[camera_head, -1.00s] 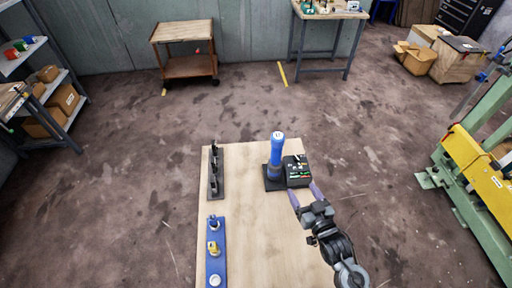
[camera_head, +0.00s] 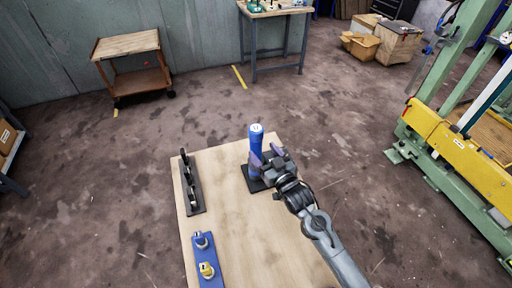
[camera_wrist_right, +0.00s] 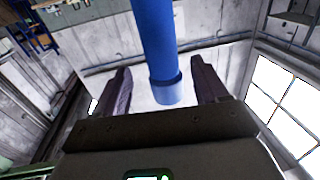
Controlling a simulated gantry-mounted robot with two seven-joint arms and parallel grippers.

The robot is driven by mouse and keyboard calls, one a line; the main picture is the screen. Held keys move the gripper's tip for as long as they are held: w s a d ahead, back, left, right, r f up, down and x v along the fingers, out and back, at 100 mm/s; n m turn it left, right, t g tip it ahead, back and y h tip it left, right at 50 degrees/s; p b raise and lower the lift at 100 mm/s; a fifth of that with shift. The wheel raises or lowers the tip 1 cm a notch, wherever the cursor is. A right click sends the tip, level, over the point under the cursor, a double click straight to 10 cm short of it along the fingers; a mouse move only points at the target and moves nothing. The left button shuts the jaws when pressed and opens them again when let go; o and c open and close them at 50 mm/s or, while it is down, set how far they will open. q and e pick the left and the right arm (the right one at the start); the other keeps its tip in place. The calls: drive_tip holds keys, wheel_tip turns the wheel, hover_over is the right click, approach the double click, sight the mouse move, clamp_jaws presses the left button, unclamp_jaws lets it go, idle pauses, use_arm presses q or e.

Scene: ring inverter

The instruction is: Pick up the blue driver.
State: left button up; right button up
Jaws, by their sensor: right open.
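The blue driver (camera_head: 256,137) stands upright in a black base (camera_head: 250,179) near the far edge of the wooden table. In the right wrist view the driver's blue shaft (camera_wrist_right: 155,35) comes down between the two fingers, with visible space on both sides. My right gripper (camera_head: 263,162) is open around the driver's lower part, reaching in from the right; it also shows in the right wrist view (camera_wrist_right: 163,92). The gripper hides part of the driver's lower end and base. My left gripper is not in view.
A black rack (camera_head: 190,187) stands on the table's left side. A blue strip with knobs (camera_head: 207,264) lies nearer. The table's middle (camera_head: 240,235) is clear. A green and yellow machine frame (camera_head: 460,150) stands on the floor at right.

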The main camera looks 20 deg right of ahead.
sight(259, 147)
drive_tip(key=shift+w+a+f, duration=0.1)
drive_tip(key=shift+w+a, duration=0.1)
drive_tip(key=shift+w, duration=0.75)
drive_tip(key=shift+w+a, duration=0.15)
drive_tip(key=shift+w, duration=0.75)
drive_tip(key=shift+w+a+f, duration=0.1)
drive_tip(key=shift+w+a, duration=0.1)
drive_tip(key=shift+w, duration=0.75)
drive_tip(key=shift+c, duration=0.3)
drive_tip(key=c, duration=1)
drive_tip(key=shift+r, duration=0.2)
drive_tip(key=shift+c, duration=0.8)
drive_tip(key=shift+r, duration=0.1)
